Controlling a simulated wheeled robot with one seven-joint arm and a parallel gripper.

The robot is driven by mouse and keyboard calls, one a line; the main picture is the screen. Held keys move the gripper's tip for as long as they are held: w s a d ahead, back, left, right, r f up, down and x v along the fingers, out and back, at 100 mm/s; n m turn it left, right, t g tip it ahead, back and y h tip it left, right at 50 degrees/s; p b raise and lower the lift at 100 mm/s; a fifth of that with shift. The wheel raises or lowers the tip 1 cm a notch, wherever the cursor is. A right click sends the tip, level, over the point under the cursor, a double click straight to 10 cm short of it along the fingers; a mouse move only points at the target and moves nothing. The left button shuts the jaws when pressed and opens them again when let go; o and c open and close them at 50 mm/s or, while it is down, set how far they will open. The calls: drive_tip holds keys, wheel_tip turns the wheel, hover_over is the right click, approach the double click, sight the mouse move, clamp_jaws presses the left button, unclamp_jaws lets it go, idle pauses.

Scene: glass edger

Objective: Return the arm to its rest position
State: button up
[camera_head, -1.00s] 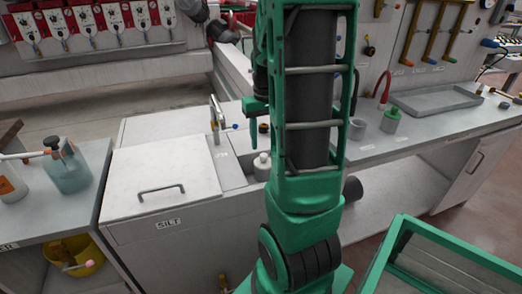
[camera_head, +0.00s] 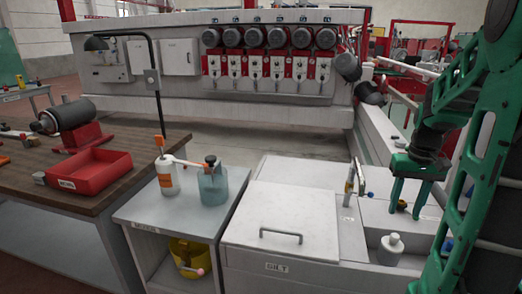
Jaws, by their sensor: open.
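My green arm runs down the right side of the picture. My gripper (camera_head: 404,207) points down over the right part of the sink unit, its two fingers apart with nothing between them. A white bottle (camera_head: 390,249) stands in a recess below the gripper in the picture, apart from it. The lower part of my arm is cut off by the right edge.
The unit has a closed lid marked SILT (camera_head: 290,215) and a tap (camera_head: 350,182) close left of my gripper. A side table (camera_head: 180,220) holds a spray bottle (camera_head: 167,175) and a jug (camera_head: 212,184). A red tray (camera_head: 90,172) lies on the wooden bench.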

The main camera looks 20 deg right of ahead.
drive_tip(key=s+a, duration=1.4)
drive_tip(key=a, duration=0.2)
drive_tip(key=shift+c, duration=0.6)
